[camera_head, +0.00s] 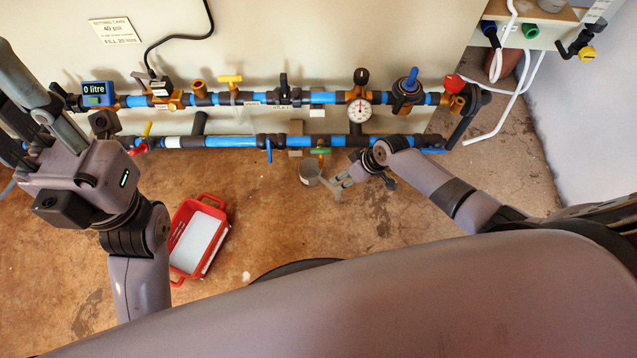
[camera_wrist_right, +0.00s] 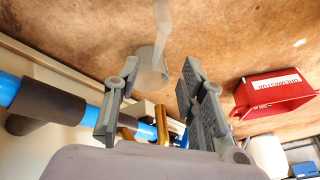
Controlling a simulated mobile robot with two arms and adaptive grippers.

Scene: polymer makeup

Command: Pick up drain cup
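The drain cup (camera_head: 310,173) is a small grey cup below the green-handled valve (camera_head: 320,151) on the lower pipe. My right gripper (camera_head: 338,188) is just to the right of the cup. In the right wrist view the cup (camera_wrist_right: 150,66) shows beyond the gap between the fingers of my right gripper (camera_wrist_right: 155,80), which are apart with nothing held between them. A pale translucent strip rises from the cup there. I cannot tell whether a finger touches the cup. My left gripper (camera_head: 18,110) is at the far left, away from the cup; its fingers look spread and empty.
Blue pipes (camera_head: 230,141) with valves and a pressure gauge (camera_head: 358,107) run along the panel just behind the cup. A red tray (camera_head: 177,221) with a white inside sits on the brown floor to the left. White hoses (camera_head: 510,94) lie at the right. Floor around the cup is mostly clear.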

